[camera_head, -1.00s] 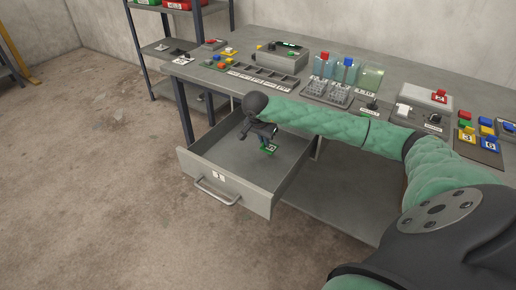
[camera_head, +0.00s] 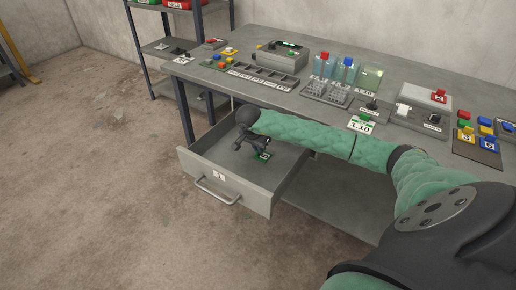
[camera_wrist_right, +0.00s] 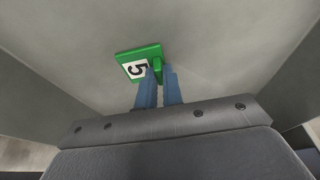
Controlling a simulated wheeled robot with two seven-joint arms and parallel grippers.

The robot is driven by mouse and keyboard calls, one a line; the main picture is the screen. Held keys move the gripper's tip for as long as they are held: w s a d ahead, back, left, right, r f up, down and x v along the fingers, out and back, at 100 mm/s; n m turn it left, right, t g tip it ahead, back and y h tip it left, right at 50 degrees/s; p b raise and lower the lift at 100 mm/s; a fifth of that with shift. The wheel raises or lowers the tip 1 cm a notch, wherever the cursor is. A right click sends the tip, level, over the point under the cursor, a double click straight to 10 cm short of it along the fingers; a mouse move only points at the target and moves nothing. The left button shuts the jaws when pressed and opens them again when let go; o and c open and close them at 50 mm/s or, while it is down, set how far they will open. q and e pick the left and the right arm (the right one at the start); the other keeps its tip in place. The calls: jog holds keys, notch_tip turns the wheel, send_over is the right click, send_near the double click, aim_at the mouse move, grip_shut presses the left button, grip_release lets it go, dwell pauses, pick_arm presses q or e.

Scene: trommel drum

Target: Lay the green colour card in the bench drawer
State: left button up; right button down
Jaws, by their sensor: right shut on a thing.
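The green colour card (camera_head: 262,155) is a small green plate with a white label marked 5. It also shows in the right wrist view (camera_wrist_right: 126,57), with a green knob on it between the fingers. My right gripper (camera_head: 257,149) is shut on this knob; its blue fingers show in the wrist view (camera_wrist_right: 159,78). The bench drawer (camera_head: 235,190) is pulled open, and the card is inside its walls, at or just above the floor. I cannot tell whether it touches. My left gripper is not in view.
My right arm spans over the bench's front edge. The drawer floor around the card looks bare.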

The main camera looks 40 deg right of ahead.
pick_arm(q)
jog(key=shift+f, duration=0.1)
pick_arm(e)
jog(key=shift+f, duration=0.15)
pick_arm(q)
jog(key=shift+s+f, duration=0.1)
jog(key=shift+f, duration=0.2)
pick_arm(e)
jog(key=c, duration=1.5)
grip_release()
jog(key=shift+c, duration=0.2)
jog(key=shift+r, duration=0.45)
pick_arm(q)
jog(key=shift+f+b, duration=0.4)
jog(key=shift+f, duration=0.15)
pick_arm(e)
jog(key=v, duration=1.1)
jog(key=shift+r, duration=0.2)
jog(key=shift+s+a, duration=0.1)
jog(key=shift+s, duration=0.05)
